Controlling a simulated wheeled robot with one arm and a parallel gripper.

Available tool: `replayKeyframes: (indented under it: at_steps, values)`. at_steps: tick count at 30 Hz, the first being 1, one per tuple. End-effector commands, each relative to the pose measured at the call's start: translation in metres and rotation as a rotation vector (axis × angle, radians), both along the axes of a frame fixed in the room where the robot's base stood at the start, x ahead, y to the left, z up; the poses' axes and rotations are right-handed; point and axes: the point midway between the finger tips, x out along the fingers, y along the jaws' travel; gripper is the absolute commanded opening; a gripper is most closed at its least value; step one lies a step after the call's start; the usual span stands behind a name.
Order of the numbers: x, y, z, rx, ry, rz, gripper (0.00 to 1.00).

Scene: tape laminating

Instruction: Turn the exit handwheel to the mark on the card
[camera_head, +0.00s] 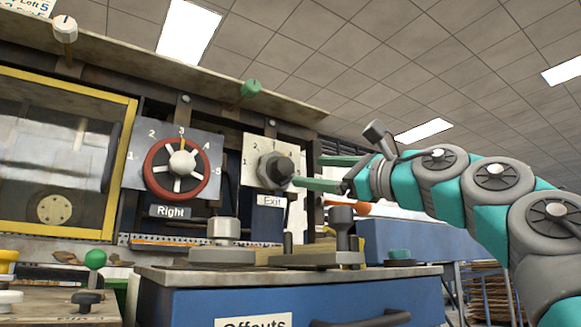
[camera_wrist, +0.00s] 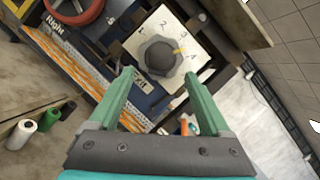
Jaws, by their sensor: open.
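The exit handwheel is a dark grey knob (camera_head: 276,170) on a white numbered plate above the "Exit" label (camera_head: 271,200). In the wrist view the knob (camera_wrist: 160,56) shows a yellow pointer, apparently between 3 and 4. My gripper (camera_head: 318,172) is open and empty, its green fingers reaching left towards the knob. In the wrist view the gripper (camera_wrist: 160,79) has the knob just beyond and between its fingertips; I cannot tell whether they touch. The card (camera_head: 35,7) is cut off at the top left; "Left 5" and part of an "Exit" line show, its number unclear.
The red Right handwheel (camera_head: 183,169), pointer near 3, is left of the exit plate. A blue cabinet (camera_head: 290,300) with metal fittings on top stands below. A yellow-framed window (camera_head: 55,150) is at left.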

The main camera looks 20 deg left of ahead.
Motion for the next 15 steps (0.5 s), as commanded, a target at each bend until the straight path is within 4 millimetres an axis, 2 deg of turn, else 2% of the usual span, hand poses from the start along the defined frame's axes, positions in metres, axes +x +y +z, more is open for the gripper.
replayKeyframes:
  at_steps: [9,15]
  values:
    - [0.02,0.042,0.019,0.005,0.001,0.004,0.82]
    - [0.027,0.058,0.022,0.004,0.002,0.004,0.82]
